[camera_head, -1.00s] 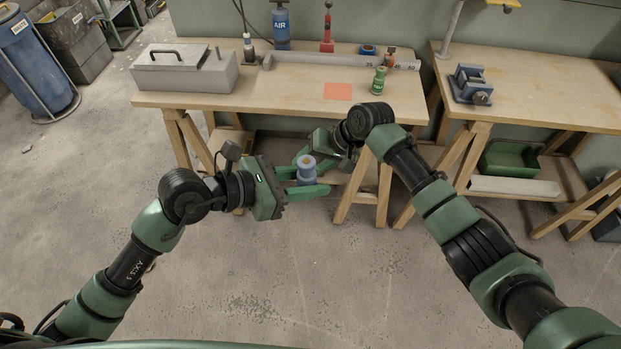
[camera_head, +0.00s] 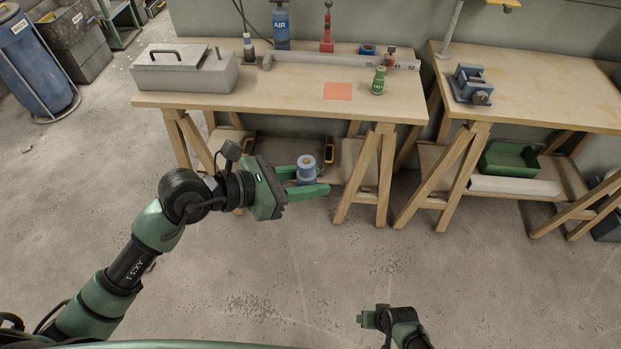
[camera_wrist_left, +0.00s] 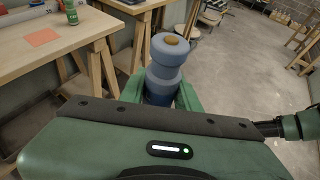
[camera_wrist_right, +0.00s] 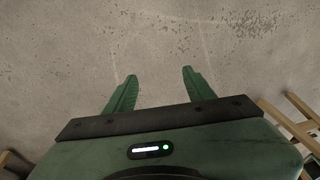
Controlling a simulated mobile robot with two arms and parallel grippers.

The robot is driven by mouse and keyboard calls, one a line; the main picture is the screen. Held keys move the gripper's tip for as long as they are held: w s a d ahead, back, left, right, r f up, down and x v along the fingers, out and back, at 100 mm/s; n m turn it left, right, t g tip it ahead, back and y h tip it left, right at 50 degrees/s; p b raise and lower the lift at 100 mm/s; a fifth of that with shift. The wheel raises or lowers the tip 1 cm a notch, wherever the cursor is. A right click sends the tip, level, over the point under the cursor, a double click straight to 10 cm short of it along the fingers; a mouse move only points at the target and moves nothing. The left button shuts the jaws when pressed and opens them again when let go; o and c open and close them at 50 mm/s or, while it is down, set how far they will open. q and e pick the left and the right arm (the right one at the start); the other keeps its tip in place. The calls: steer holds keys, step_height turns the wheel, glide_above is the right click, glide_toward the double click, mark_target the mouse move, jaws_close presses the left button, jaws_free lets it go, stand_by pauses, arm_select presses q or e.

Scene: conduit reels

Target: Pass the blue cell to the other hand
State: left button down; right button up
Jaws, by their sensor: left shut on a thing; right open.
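The blue cell (camera_head: 306,169) is a blue cylinder with a narrower waist, a pale top and a small tan cap. My left gripper (camera_head: 312,181) is shut on it and holds it upright in the air in front of the workbench. In the left wrist view the cell (camera_wrist_left: 166,68) stands between the green fingers, its lower part hidden by the gripper body. My right gripper (camera_wrist_right: 154,88) is open and empty over bare floor. In the head view part of my right arm (camera_head: 392,322) shows low at the bottom, well apart from the cell.
The workbench (camera_head: 200,99) carries a grey box (camera_head: 185,70), an orange square (camera_head: 338,91), a green bottle (camera_head: 378,81) and a long grey bar. A second bench (camera_head: 540,90) with a blue vise (camera_head: 470,84) stands at the right. The floor in front is clear.

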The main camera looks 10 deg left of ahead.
steer(key=s+d+f, duration=0.2)
steer(key=s, duration=0.6)
steer(key=s+d+f+n+g+h, duration=0.1)
steer(key=s+d+f, duration=0.1)
steer(key=s, duration=0.6)
steer(key=s+d+f+n, duration=0.1)
steer(key=s+d+f, duration=0.1)
steer(key=s, duration=0.7)
steer(key=shift+d+g+h, duration=0.3)
steer(key=shift+d, duration=0.55)
